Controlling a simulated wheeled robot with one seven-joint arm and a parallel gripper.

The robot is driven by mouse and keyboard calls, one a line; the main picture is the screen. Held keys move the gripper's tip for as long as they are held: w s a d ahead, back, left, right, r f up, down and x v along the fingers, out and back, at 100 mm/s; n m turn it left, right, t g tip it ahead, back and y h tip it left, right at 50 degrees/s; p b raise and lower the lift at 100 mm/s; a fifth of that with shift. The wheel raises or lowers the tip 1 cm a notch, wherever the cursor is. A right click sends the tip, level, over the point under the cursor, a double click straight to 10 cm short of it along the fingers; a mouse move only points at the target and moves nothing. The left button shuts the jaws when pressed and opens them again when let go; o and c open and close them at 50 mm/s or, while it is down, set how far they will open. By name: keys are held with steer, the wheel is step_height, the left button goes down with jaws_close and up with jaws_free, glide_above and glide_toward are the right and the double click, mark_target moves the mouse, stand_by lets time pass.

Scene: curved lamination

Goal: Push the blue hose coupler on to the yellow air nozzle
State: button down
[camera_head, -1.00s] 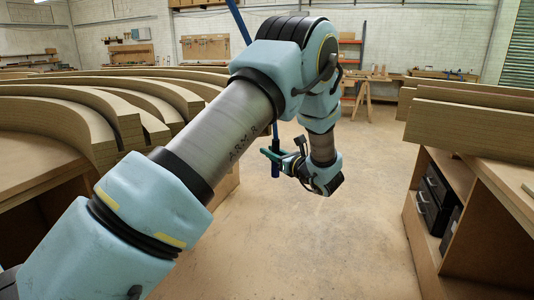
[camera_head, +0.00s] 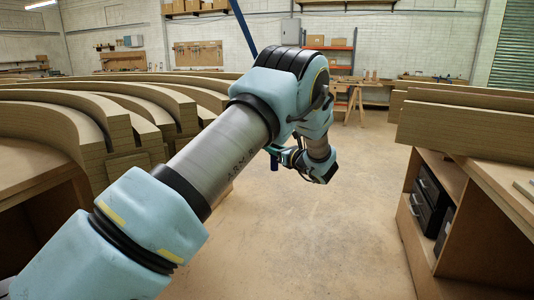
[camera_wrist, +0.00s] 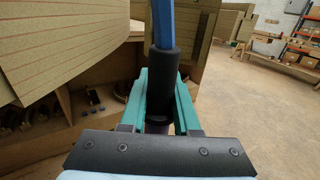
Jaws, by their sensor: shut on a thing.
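My gripper (camera_wrist: 160,88) is shut, its two teal fingers on either side of the dark sleeve of the hose coupler (camera_wrist: 161,65). The blue hose (camera_wrist: 163,22) runs up out of this sleeve. In the head view my gripper (camera_head: 276,152) is partly hidden behind my arm. The hose (camera_head: 243,28) slants down from the top and passes behind the arm. The coupler's lower end is mostly hidden by the gripper in the wrist view. I cannot see the yellow air nozzle in either view.
Stacks of curved laminated boards (camera_head: 108,117) fill the left side on a wooden bench. On the right is a bench with boards (camera_head: 455,132) and black drawers (camera_head: 432,197). The floor (camera_head: 330,235) between them is clear. A trestle (camera_head: 350,103) stands at the back.

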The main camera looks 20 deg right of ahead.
steer(key=w+d+b, duration=0.4)
steer(key=w+d, duration=0.4)
steer(key=w, duration=0.2)
steer(key=shift+d, duration=0.25)
steer(key=shift+w, duration=0.1)
